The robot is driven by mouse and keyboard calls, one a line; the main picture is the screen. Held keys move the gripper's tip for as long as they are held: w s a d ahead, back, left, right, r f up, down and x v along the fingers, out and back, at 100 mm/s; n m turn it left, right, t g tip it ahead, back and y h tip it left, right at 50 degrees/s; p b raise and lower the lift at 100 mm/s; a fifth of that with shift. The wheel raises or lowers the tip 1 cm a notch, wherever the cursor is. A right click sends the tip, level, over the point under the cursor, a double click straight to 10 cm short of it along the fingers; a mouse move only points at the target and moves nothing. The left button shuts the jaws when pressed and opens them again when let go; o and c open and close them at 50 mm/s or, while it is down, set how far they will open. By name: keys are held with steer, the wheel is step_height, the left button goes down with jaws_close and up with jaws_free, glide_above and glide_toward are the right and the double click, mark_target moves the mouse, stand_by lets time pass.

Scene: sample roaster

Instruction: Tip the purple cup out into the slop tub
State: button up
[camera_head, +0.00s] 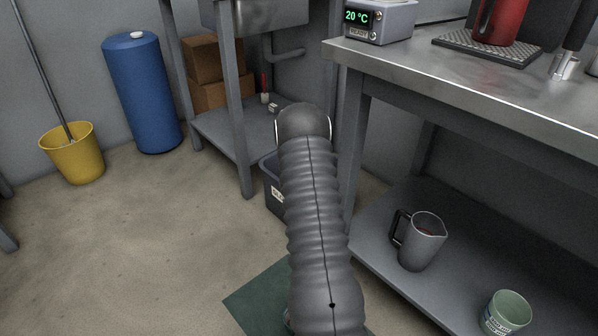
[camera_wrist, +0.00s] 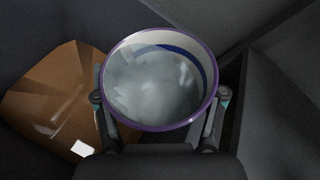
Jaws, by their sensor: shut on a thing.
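In the wrist view, the purple-rimmed cup (camera_wrist: 107,65) is held between the two fingers of my gripper (camera_wrist: 160,112), one on each side. I look into its mouth. Its inner wall is pale with a blue band, and a grey, cloudy surface fills most of it; I cannot tell whether that is liquid. In the head view, a dark tub with a white label (camera_head: 273,188) stands on the floor, partly hidden behind my arm. I take it for the slop tub. My arm reaches toward it and hides my gripper and the cup there.
A brown faceted thing (camera_wrist: 50,95) with a white patch lies beside the cup in the wrist view; I cannot tell what it is. A steel bench (camera_head: 460,85) with a lower shelf (camera_head: 375,240) stands right, holding a grey jug (camera_head: 420,245) and green cup (camera_head: 506,314).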

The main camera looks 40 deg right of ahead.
steer(key=shift+w+a+f+n, duration=0.15)
steer(key=shift+w+a+n, duration=0.05)
steer(key=shift+w+n, duration=0.1)
stand_by(0.4)
steer(key=shift+w+a+f+n+g+p, duration=0.15)
steer(key=shift+w+n+g+p, duration=0.2)
steer(key=shift+p, duration=0.4)
steer(key=shift+w+r+n+g+h+p, duration=0.2)
steer(key=shift+r+n+g+h+p, duration=0.45)
steer(key=shift+p, duration=1.3)
steer(key=shift+r+n+g+h+p, duration=0.35)
steer(key=shift+n+p, duration=0.4)
steer(key=shift+n, duration=0.25)
stand_by(0.9)
steer(key=shift+w+a+r+n+g+h, duration=0.15)
steer(key=shift+r+n+g+h, duration=0.25)
steer(key=shift+n, duration=0.3)
stand_by(0.8)
steer(key=shift+w+a+r+n, duration=0.25)
steer(key=shift+w+r+n, duration=0.1)
steer(key=shift+w+n, duration=0.25)
stand_by(0.6)
